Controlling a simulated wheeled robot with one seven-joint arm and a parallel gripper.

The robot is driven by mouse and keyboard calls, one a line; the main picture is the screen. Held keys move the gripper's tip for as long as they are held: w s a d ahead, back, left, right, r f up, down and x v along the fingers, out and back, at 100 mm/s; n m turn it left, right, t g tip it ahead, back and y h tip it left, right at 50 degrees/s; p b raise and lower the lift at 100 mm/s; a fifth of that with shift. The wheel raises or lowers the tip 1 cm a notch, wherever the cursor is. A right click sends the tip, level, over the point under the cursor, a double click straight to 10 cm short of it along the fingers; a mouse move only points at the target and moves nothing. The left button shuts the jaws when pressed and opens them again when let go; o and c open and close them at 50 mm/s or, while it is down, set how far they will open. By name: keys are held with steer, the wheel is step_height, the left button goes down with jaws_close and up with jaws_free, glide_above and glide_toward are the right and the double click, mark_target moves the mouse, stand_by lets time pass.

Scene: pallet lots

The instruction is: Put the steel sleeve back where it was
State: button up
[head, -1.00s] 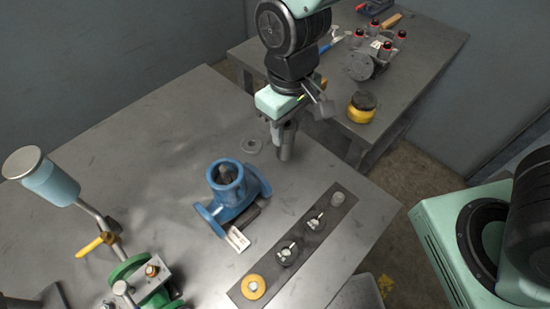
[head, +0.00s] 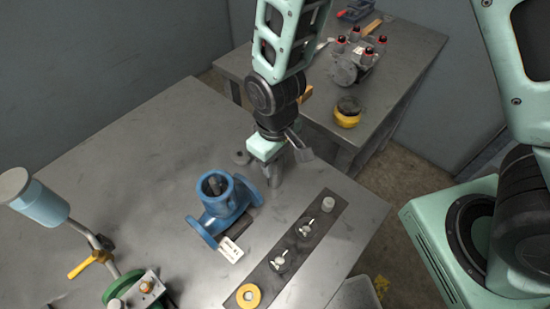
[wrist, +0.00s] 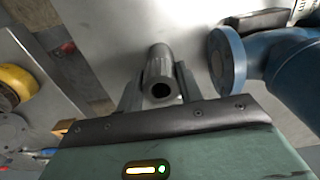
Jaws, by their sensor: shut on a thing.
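The steel sleeve (wrist: 161,68) is a grey hollow tube in the wrist view, between the two fingers of my gripper (wrist: 158,88), its open end towards the camera. In the head view my gripper (head: 272,164) is shut on it, and the sleeve (head: 275,178) hangs roughly upright behind and right of the blue valve body (head: 226,207). Whether its lower end touches the table is unclear. A dark strip (head: 318,225) on the table bears a small grey cylinder (head: 327,203), two winged parts and a yellow ring (head: 248,296).
A grey washer (head: 241,158) lies behind the valve body. A white label (head: 230,249) lies before it. A green-based device with a blue cup (head: 40,201) stands at left. A second table holds a yellow-black pot (head: 347,113) and a red-capped part. The table's back left is clear.

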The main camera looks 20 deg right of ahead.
steer(key=o, duration=1.1)
steer(key=shift+f, duration=0.1)
step_height(320, 180, up, 11)
steer(key=b, duration=0.1)
steer(key=shift+n+y, duration=0.3)
steer(key=shift+n, duration=0.2)
steer(key=s+d+r, duration=0.1)
steer(key=s+r, duration=0.1)
steer(key=s, duration=0.2)
steer(key=s+d+r, duration=0.1)
steer(key=s+r, duration=0.1)
steer(key=s, duration=0.2)
steer(key=s+d+r, duration=0.2)
steer(key=s, duration=0.3)
steer(key=shift+r, duration=0.1)
steer(key=shift+w, duration=0.1)
